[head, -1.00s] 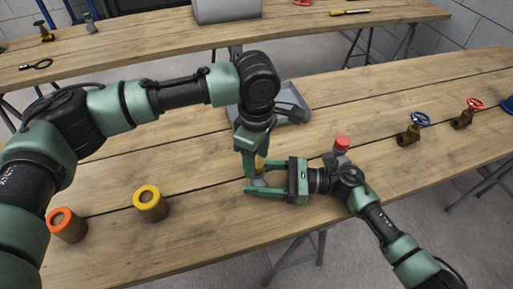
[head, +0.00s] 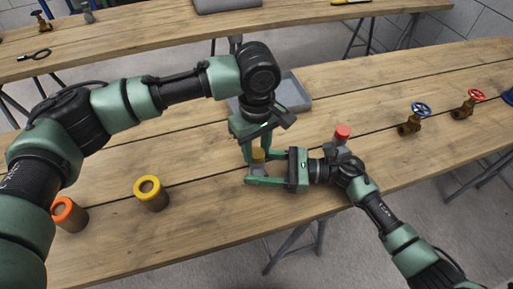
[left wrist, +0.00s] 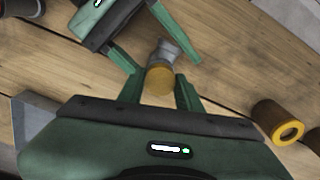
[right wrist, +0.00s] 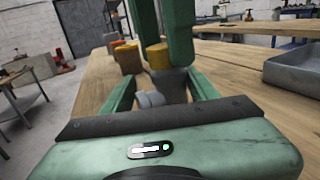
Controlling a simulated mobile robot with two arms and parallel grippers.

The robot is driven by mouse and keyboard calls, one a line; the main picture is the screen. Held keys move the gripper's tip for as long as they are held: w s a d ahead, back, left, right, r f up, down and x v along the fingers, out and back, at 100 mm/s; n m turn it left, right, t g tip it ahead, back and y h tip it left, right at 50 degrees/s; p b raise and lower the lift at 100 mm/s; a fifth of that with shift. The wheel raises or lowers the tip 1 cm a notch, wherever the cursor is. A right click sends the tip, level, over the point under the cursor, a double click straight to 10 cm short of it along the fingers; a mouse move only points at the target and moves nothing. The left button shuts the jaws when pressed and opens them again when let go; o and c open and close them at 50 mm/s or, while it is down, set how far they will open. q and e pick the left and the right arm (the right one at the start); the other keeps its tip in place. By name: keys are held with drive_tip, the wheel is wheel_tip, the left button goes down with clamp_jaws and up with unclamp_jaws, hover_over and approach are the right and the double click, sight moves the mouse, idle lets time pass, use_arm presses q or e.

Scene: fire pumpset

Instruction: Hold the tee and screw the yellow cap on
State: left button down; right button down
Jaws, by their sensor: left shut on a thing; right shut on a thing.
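The grey tee (left wrist: 172,51) is between the fingers of my right gripper (head: 262,171), which is shut on it just above the near bench. Its grey side end also shows in the right wrist view (right wrist: 150,98). The yellow cap (left wrist: 160,80) sits at the tee's upper end, in line with it. My left gripper (head: 257,155) comes down from above and is shut on the cap, with one finger on each side (right wrist: 163,45). In the head view, fingers hide most of the tee. I cannot tell how far the cap is threaded on.
A yellow-ringed cylinder (head: 151,195) and an orange-ringed one (head: 69,215) stand at the left. A red-capped grey fitting (head: 342,135) stands behind my right wrist. A grey tray (head: 295,92) lies behind. Valves with blue (head: 410,124) and red (head: 464,106) handwheels are at the right.

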use_arm(q)
drive_tip(key=m, duration=0.6)
drive_tip(key=shift+m, duration=0.4)
use_arm(e)
drive_tip(key=shift+f, duration=0.1)
use_arm(q)
drive_tip(key=m, duration=2.3)
drive_tip(key=shift+m, duration=0.3)
drive_tip(key=m, duration=1.5)
drive_tip(key=shift+f, duration=0.1)
drive_tip(key=c, duration=0.9)
unclamp_jaws()
